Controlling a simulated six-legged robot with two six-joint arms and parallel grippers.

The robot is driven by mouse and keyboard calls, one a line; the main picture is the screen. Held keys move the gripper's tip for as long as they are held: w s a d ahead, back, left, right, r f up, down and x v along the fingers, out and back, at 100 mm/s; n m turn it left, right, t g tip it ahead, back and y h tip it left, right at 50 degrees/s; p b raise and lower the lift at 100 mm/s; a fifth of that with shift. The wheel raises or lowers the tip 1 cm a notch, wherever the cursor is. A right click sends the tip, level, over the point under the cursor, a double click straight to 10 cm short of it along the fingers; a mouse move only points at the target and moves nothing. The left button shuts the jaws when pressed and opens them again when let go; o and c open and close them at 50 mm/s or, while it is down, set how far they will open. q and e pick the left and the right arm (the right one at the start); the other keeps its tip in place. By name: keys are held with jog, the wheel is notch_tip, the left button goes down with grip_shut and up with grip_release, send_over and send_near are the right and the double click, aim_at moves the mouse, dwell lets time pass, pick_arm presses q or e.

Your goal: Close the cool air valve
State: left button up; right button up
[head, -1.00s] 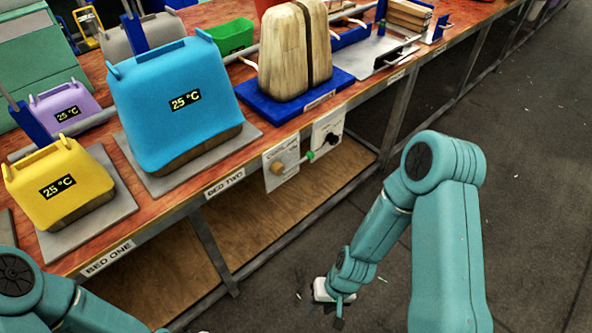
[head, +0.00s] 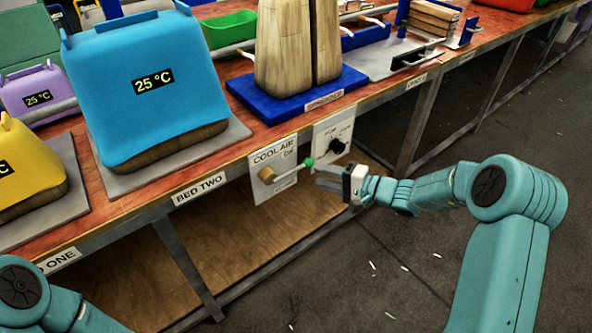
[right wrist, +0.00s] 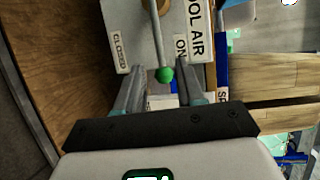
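The cool air valve is a white panel (head: 262,190) labelled COOL AIR on the bench's front edge. Its grey lever (head: 288,178) runs from a brass-coloured hub to a green knob (head: 308,162), pointing right and slightly up. In the right wrist view, the green knob (right wrist: 164,75) appears between my right gripper's spread fingers (right wrist: 160,80), with CLOSED to the left and ON to the right. In the head view, my right gripper (head: 317,176) is open beside the knob; contact cannot be told. My left gripper is not in view.
A second panel with a black dial (head: 337,147) is just right of the valve. Above are the bench top, a blue 25 °C cover (head: 140,60) and a blue base (head: 300,107) bearing wooden blocks. A lower wooden shelf (head: 215,265) lies beneath. Open floor is at right.

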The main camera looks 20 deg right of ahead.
aim_at(295, 170)
jog(key=x, duration=0.9)
jog(key=shift+s+a, duration=0.1)
jog(key=shift+s, duration=0.1)
grip_shut()
